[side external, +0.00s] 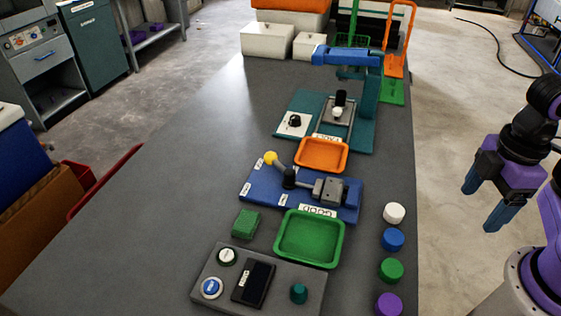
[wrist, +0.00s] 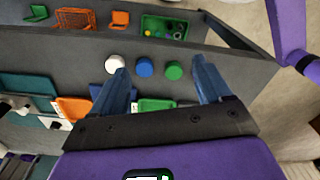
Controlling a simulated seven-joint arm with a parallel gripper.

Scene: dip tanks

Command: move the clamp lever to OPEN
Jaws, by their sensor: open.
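The clamp lever (side external: 280,163) has a yellow ball at its end and a dark pivot. It is on a blue base plate (side external: 257,192) with a grey clamp block (side external: 330,190). The lever points up and to the left. Small white labels sit on the plate, too small to read. My gripper (side external: 478,204) hangs off the right side of the table, well apart from the lever, open and empty. In the wrist view my gripper (wrist: 160,82) has its blue fingers spread. The lever is not visible there; a bit of blue plate (wrist: 97,91) shows behind a finger.
White, blue, green and purple knobs (side external: 392,239) line the table's right edge. An orange tray (side external: 301,167) is behind the clamp and a green tray (side external: 281,256) in front. A teal fixture (side external: 368,100) rises behind. A control box (side external: 313,297) stands in front. The table's left side is clear.

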